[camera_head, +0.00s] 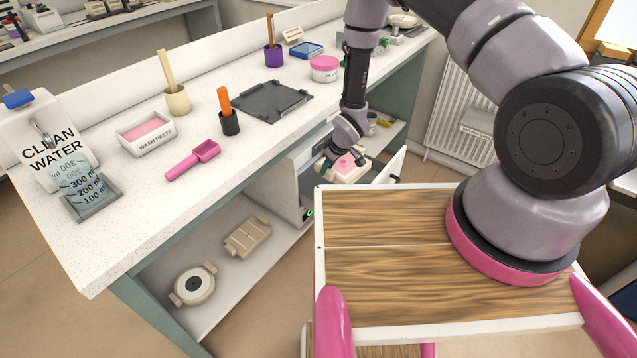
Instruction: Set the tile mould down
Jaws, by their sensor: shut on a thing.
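My gripper (332,158) is low in front of the bench, at a small white-and-grey kiln (307,170) built in below the bench top. It is shut on a cream block with a pink top (350,174), which I take to be the tile mould. The mould looks roughly level, at the kiln's opening. The kiln door (393,165) appears to stand open to the right. My wrist hides part of the mould, and I cannot tell whether its underside touches anything.
The bench top carries a dark flat tray (272,101), a pink scoop (194,160), a wash paste tray (146,134), a pink-lidded tub (324,68) and a water jug (75,180). A beige rectangular mould (247,236) and a round one (194,285) lie on the lower shelf.

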